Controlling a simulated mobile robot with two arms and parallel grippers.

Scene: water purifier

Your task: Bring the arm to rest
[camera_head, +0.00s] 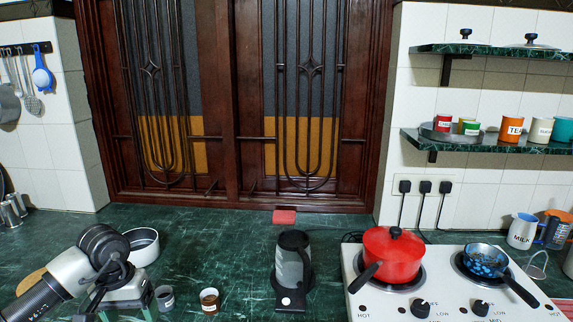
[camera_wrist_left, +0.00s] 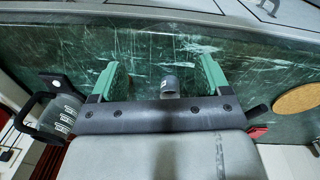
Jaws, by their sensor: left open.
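My left arm (camera_head: 70,270) reaches in from the lower left in the head view, over the green marble counter. My left gripper (camera_wrist_left: 163,68) shows in the left wrist view with its two green-lined fingers apart. A small grey cup (camera_wrist_left: 170,84) appears between the fingers in that view; no finger touches it visibly, and its distance from me is hard to tell. My right gripper is in neither view.
A dark kettle-like jug (camera_head: 292,262) stands mid-counter; a handled jug (camera_wrist_left: 62,112) shows in the wrist view. A white pot (camera_head: 143,246) is close behind my arm. A red pot (camera_head: 393,258) and blue pan (camera_head: 485,262) sit on the stove. The counter between cups and windows is mostly clear.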

